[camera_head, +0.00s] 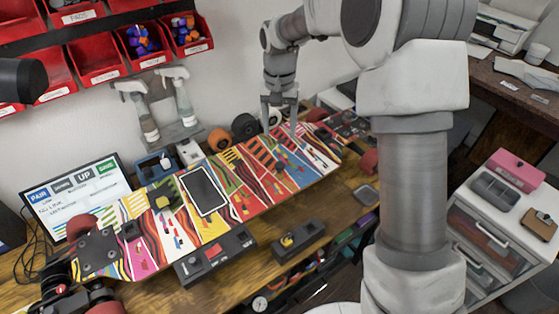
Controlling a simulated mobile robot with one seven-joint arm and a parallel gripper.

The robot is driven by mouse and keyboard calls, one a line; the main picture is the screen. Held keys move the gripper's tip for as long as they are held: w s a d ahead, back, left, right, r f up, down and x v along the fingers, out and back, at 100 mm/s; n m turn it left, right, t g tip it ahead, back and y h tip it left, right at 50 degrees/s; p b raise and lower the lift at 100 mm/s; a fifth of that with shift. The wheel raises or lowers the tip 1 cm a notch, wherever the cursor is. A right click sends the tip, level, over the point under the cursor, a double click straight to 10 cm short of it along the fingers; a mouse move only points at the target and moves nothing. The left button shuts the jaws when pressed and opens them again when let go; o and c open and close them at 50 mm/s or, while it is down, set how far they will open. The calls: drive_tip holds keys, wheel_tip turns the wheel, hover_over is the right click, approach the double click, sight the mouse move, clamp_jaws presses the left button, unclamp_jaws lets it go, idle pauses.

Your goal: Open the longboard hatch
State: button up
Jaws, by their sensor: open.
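The multicoloured longboard (240,205) lies diagonally across the wooden bench, wheels at both ends. A black rectangular panel with a white frame (204,191) sits on its middle. I cannot tell which of these is the hatch, and no raised lid shows. My gripper (280,129) points down over the right part of the board, open, with its two fingers spread and nothing seen between them. Whether the fingertips touch the deck is unclear.
A monitor (75,196) stands at the left. Spray bottles (140,112), loose wheels (245,127) and a small blue device (154,165) stand behind the board. Black boxes (215,256) (299,240) lie in front. Red bins (95,60) hang on the wall. A drawer cabinet (500,235) is at the right.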

sight(280, 164)
wheel_tip(280, 164, down, 12)
drive_tip(key=shift+b, duration=0.3)
drive_tip(key=shift+c, duration=0.2)
clamp_jaws()
idle(1.2)
